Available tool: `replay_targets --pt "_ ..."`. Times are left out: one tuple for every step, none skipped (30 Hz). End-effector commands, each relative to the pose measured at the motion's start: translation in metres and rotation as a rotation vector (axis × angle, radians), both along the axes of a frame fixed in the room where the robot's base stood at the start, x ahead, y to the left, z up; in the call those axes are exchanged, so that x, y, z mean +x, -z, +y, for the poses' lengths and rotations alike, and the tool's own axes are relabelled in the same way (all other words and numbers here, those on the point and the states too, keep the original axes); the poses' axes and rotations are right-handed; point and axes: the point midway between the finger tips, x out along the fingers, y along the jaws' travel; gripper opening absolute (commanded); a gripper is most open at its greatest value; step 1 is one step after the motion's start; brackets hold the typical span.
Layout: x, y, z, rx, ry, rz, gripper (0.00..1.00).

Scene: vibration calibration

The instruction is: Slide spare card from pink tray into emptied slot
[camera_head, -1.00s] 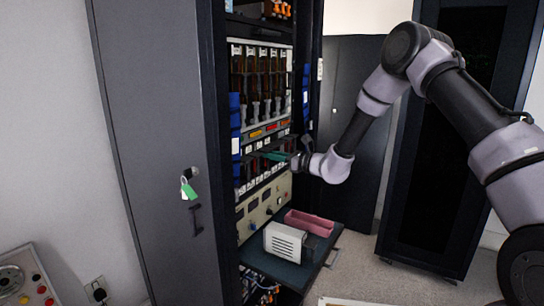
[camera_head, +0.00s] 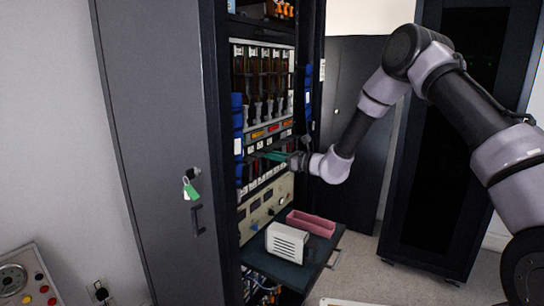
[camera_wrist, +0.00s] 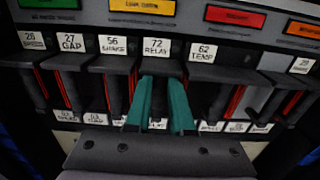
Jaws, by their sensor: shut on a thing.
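My gripper (camera_wrist: 161,92) has two teal fingers and reaches into the lower card row of the rack. It is shut on the dark card (camera_wrist: 160,68) under the label 72 RELAY, which sits in line with its neighbours. In the head view my gripper (camera_head: 276,156) is at the rack front, and the held card is too small to make out. The pink tray (camera_head: 311,224) lies on the pulled-out shelf below; no card is visible in it. The slot behind the held card is hidden by the card and fingers.
Neighbouring cards, 56 SHAKE (camera_wrist: 116,66) and 62 TEMP (camera_wrist: 208,72), stand close on both sides. A white vented box (camera_head: 287,243) stands beside the tray on the dark shelf (camera_head: 307,263). The grey cabinet door (camera_head: 160,130) is open at left.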

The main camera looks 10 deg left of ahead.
Motion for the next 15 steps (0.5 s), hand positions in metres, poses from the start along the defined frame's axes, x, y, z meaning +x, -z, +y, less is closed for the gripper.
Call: replay_targets --pt "0.0000 -0.0013 0.0018 0.003 -0.001 -0.001 0.00" --pt "0.0001 -0.0014 0.0021 0.003 -0.001 -0.001 0.00" --pt "0.0001 -0.0014 0.0024 0.003 -0.001 -0.001 0.00" --pt "0.0002 -0.0014 0.0026 0.003 -0.001 -0.001 0.00" --pt "0.0001 -0.0014 0.0027 0.003 -0.001 -0.001 0.00" --pt "0.0002 -0.0015 0.0028 0.003 -0.001 -0.001 0.00" --pt "0.0001 -0.0015 0.0029 0.003 -0.001 -0.001 0.00" --pt "0.0001 -0.0015 0.0030 0.003 -0.001 -0.001 0.00" --pt "0.0001 -0.0016 0.0032 0.002 -0.001 -0.002 0.00" --pt "0.0000 -0.0016 0.0032 0.003 -0.002 -0.001 0.00" --pt "0.0000 -0.0016 0.0033 0.003 -0.002 -0.001 0.32" --pt "-0.0001 -0.0016 0.0032 0.003 -0.002 -0.001 0.47" --pt "0.0000 -0.0015 0.0031 0.003 -0.002 -0.001 0.56" --pt "0.0000 -0.0014 0.0030 0.003 -0.001 -0.001 0.56" --pt "0.0001 -0.0013 0.0028 0.002 -0.001 -0.001 0.56"
